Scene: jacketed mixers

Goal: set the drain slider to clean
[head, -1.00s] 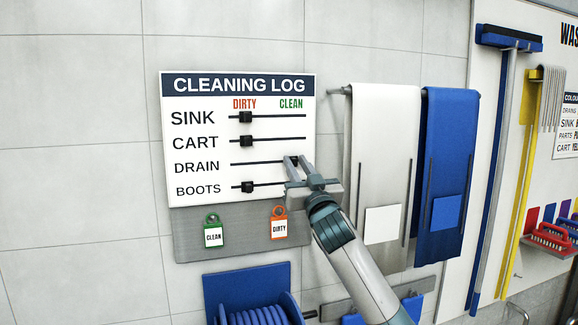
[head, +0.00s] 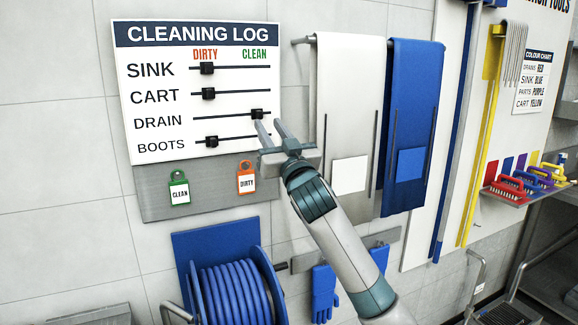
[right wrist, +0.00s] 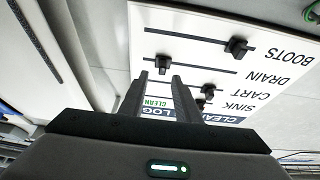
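The white cleaning log board (head: 124,90) hangs on the wall with rows for sink, cart, drain and boots. The black drain slider (head: 257,114) sits near the right end of its track, under the CLEAN heading. My right gripper (head: 268,123) is open and empty, with its fingertips just below and right of the drain slider. In the right wrist view the board is upside down; the drain slider (right wrist: 162,62) shows just past the two parted fingertips (right wrist: 159,78), apart from them. My left gripper is not in view.
The sink (head: 207,68), cart (head: 208,94) and boots (head: 211,141) sliders sit toward DIRTY. Green CLEAN (head: 179,190) and orange DIRTY (head: 246,182) tags hang below. White (head: 345,90) and blue (head: 413,80) aprons hang at right; a blue hose reel (head: 235,290) is beneath.

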